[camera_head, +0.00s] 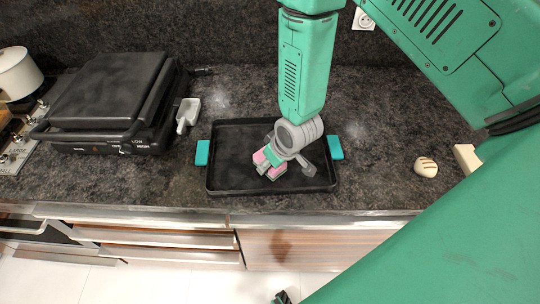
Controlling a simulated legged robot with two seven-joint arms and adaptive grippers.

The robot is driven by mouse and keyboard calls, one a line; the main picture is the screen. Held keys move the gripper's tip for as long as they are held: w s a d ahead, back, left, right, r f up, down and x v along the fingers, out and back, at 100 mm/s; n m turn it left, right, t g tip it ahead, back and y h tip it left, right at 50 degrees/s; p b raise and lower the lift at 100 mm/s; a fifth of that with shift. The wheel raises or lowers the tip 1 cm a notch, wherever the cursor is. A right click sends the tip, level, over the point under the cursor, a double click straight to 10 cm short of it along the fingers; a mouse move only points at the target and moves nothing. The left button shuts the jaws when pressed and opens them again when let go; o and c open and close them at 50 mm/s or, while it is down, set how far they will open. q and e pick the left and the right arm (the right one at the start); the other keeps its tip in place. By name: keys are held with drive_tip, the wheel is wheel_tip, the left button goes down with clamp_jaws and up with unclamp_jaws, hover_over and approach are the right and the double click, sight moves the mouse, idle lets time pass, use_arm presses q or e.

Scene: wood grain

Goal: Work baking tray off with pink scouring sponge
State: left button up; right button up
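The baking tray (228,178) is black and rectangular with teal handles at its left and right ends. It lies flat on the dark counter. My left gripper is not in view.
A black contact grill (105,90) stands on the counter (375,155) left of the tray, with a small white scoop-like dish (187,114) beside it. A white pot (18,72) is at the far left. A round cream item with brown stripes (426,167) lies right of the tray.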

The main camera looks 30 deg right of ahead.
drive_tip(key=shift+s+a, duration=0.25)
drive_tip(key=shift+s, duration=0.2)
drive_tip(key=shift+w+d+f, duration=0.1)
drive_tip(key=shift+w+d, duration=0.15)
drive_tip(key=shift+w, duration=0.25)
drive_tip(key=shift+w+d+f, duration=0.1)
drive_tip(key=shift+w+d, duration=0.1)
drive_tip(key=shift+w, duration=0.3)
drive_tip(key=shift+w+d+b, duration=0.25)
drive_tip(key=shift+w+b, duration=0.1)
drive_tip(key=shift+w, duration=0.05)
drive_tip(key=shift+w+d, duration=0.45)
drive_tip(key=shift+w, duration=0.2)
drive_tip(key=shift+w+d, duration=0.25)
drive_tip(key=shift+w, duration=0.25)
drive_tip(key=shift+w+d+r, duration=0.1)
drive_tip(key=shift+w+d, duration=0.1)
drive_tip(key=shift+w, duration=0.2)
